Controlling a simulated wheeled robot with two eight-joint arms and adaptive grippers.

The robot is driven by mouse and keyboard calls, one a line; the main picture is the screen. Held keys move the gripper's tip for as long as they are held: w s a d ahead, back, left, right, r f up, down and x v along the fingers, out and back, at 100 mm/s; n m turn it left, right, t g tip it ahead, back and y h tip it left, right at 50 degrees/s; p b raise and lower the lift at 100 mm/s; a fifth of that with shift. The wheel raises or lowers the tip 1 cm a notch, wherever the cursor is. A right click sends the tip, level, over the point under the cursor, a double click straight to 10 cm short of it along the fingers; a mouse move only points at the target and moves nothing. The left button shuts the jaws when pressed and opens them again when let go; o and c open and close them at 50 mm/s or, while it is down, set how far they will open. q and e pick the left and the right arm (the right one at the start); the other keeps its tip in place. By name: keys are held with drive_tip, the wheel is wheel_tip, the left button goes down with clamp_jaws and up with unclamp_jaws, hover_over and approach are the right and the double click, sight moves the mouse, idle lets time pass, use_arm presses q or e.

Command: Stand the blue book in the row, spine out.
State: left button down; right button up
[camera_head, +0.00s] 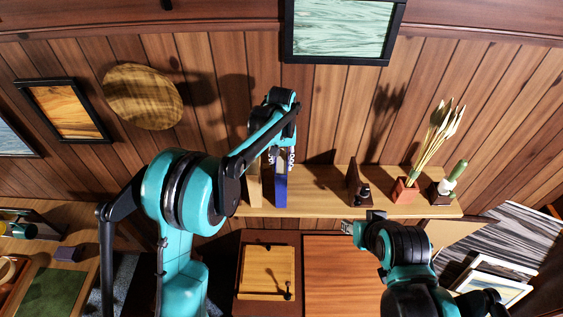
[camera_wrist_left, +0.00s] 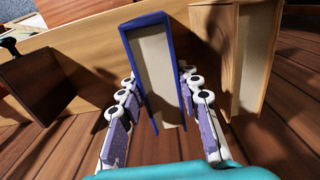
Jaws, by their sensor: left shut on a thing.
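The blue book (camera_head: 281,192) is upright on or just above the wooden shelf (camera_head: 320,203) in the head view, its narrow blue side facing out. In the left wrist view the blue book (camera_wrist_left: 147,24) shows pale page edges between blue covers. My left gripper (camera_head: 281,156) is shut on it from above, with a finger on each side in the wrist view (camera_wrist_left: 158,85). A tan book or board (camera_head: 254,187) stands to its left, a narrow gap apart. Whether the book's bottom touches the shelf is unclear. My right gripper (camera_head: 352,227) is below the shelf's front edge; its finger opening is unclear.
A dark brown upright block (camera_head: 353,182) stands right of the blue book, with clear shelf between. Farther right are a red pot (camera_head: 405,190) with dried stems and a dark pot (camera_head: 441,193). A wooden box (camera_head: 267,272) lies below the shelf.

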use_arm(q)
drive_tip(key=c, duration=1.5)
unclamp_jaws()
drive_tip(key=shift+f, duration=0.2)
drive_tip(key=o, duration=0.5)
drive_tip(key=shift+c, duration=0.2)
drive_tip(key=shift+r, duration=0.5)
wheel_tip(320, 180, up, 12)
drive_tip(key=shift+f+b, duration=0.25)
drive_tip(key=shift+b, duration=0.1)
drive_tip(key=s+a+f+t+b, duration=0.2)
drive_tip(key=s+a+f+b, duration=0.3)
drive_tip(key=s+f+b, duration=0.4)
drive_tip(key=s+a+f+t+b, duration=0.2)
drive_tip(key=s+a+f+b, duration=0.4)
drive_tip(key=f+b, duration=0.5)
drive_tip(key=s+a+f+t+b, duration=0.3)
drive_tip(key=s+a+f+b, duration=0.2)
drive_tip(key=s+f+b, duration=0.6)
wheel_tip(320, 180, down, 5)
drive_tip(key=shift+s+a+r, duration=0.1)
drive_tip(key=shift+s+a, duration=0.05)
drive_tip(key=shift+s, duration=0.2)
